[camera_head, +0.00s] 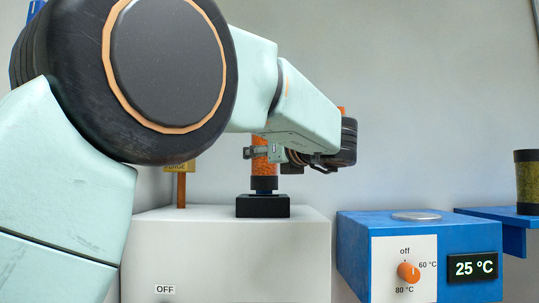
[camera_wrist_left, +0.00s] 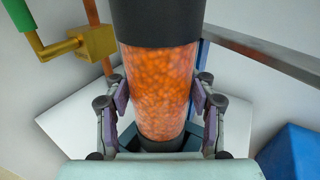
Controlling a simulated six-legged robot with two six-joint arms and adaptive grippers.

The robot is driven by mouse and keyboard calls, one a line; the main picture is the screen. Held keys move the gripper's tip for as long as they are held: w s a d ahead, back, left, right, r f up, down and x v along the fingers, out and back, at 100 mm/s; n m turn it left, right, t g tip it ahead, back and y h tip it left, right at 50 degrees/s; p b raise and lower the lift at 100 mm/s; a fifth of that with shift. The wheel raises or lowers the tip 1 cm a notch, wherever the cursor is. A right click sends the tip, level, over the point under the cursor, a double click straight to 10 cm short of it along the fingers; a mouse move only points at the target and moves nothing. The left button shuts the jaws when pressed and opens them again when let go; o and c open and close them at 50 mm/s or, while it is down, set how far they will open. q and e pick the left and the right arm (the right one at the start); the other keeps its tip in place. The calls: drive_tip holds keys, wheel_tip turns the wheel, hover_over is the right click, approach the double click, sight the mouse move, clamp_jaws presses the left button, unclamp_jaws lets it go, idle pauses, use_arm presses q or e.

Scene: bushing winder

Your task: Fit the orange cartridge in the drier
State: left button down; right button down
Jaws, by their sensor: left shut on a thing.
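The orange cartridge (camera_head: 264,168), a clear tube of orange beads with black end caps, stands upright over the black socket (camera_head: 262,207) on top of the white drier box (camera_head: 225,250). A dark blue piece shows between its lower cap and the socket; whether the cap is seated is unclear. My left gripper (camera_head: 266,152) is shut on the cartridge. In the left wrist view, the cartridge (camera_wrist_left: 160,92) stands between the two fingers (camera_wrist_left: 160,98), and its lower end meets the dark socket (camera_wrist_left: 205,136). My right gripper is not in view.
A blue box (camera_head: 350,250) with an orange knob (camera_head: 408,272) and a 25 °C display stands right of the drier. A dark-capped jar (camera_head: 527,180) sits on a blue shelf (camera_head: 480,212) at far right. A copper pipe with a green-handled brass valve (camera_wrist_left: 93,43) rises behind the drier.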

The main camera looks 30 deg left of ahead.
use_arm(q)
drive_tip(key=shift+w+f, duration=0.1)
drive_tip(key=shift+w, duration=0.2)
drive_tip(key=shift+s+r+b, duration=0.25)
drive_tip(key=shift+s+b, duration=0.25)
drive_tip(key=shift+s, duration=0.35)
drive_tip(key=shift+w+f, duration=0.2)
drive_tip(key=shift+w, duration=0.35)
drive_tip(key=shift+s+r, duration=0.15)
drive_tip(key=shift+s, duration=0.35)
drive_tip(key=shift+w+b, duration=0.35)
drive_tip(key=shift+w, duration=0.1)
drive_tip(key=shift+s, duration=0.4)
drive_tip(key=shift+w+f+b, duration=0.35)
drive_tip(key=shift+f+b, duration=0.1)
drive_tip(key=shift+f, duration=0.2)
drive_tip(key=shift+s+f+b, duration=0.15)
drive_tip(key=shift+s+b, duration=0.15)
drive_tip(key=shift+b, duration=0.05)
